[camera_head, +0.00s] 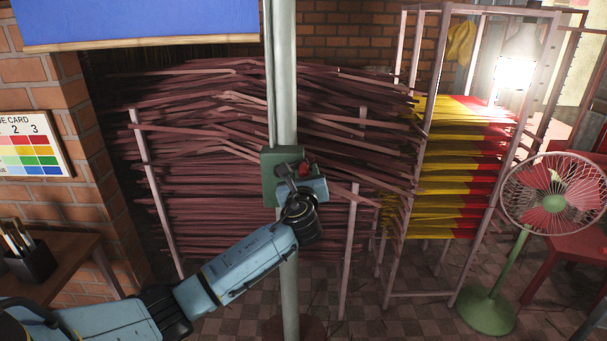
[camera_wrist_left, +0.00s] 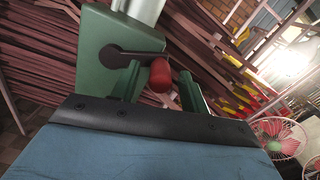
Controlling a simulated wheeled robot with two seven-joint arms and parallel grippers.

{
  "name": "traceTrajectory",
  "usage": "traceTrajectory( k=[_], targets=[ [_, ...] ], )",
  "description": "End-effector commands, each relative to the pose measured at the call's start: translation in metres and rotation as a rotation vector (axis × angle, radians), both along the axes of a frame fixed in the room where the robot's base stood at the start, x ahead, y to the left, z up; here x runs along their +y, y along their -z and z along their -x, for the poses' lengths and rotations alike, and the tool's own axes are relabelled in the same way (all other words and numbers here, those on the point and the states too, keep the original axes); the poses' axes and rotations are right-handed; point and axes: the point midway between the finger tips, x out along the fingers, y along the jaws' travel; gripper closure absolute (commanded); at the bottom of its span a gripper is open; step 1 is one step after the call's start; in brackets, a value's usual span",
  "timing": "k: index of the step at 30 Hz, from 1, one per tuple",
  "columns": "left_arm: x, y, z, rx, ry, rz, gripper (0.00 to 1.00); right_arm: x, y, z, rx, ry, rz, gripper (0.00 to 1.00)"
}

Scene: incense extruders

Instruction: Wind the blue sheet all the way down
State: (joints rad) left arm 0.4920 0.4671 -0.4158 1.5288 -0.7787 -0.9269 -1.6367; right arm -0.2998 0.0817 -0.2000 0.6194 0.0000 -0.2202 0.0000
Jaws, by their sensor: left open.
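The blue sheet (camera_head: 140,22) hangs at the top left of the head view, with a pale bar along its lower edge. A green winch box (camera_head: 271,170) is fixed to a grey post (camera_head: 285,90). Its dark crank arm (camera_wrist_left: 135,55) ends in a red knob (camera_wrist_left: 160,75), which also shows in the head view (camera_head: 306,168). My left gripper (camera_head: 300,178) is at the box. In the left wrist view its two fingers (camera_wrist_left: 160,88) stand apart, on either side of the red knob. Whether they touch it I cannot tell. My right gripper is not in view.
Racks of dark incense sticks (camera_head: 220,130) stand behind the post. A rack of yellow and red sticks (camera_head: 455,170) and a green fan (camera_head: 553,195) are at the right. A wooden table (camera_head: 60,270) with a dark pot is at the left.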

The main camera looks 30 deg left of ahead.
Motion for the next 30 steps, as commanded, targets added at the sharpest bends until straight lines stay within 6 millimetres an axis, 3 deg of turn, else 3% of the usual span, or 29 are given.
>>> traceTrajectory(
  k=[12, 22, 30],
  targets=[
    [0.0037, 0.0, -0.0062, 0.0, 0.0, 0.002, 0.55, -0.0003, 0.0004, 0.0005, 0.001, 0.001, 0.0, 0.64],
    [0.0037, 0.0002, -0.006, 0.0, 0.0, 0.001, 0.98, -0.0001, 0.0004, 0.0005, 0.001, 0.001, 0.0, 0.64],
    [0.0037, 0.0004, -0.0058, 0.002, 0.0, -0.001, 1.0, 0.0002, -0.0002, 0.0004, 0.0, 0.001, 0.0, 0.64]
  ],
)
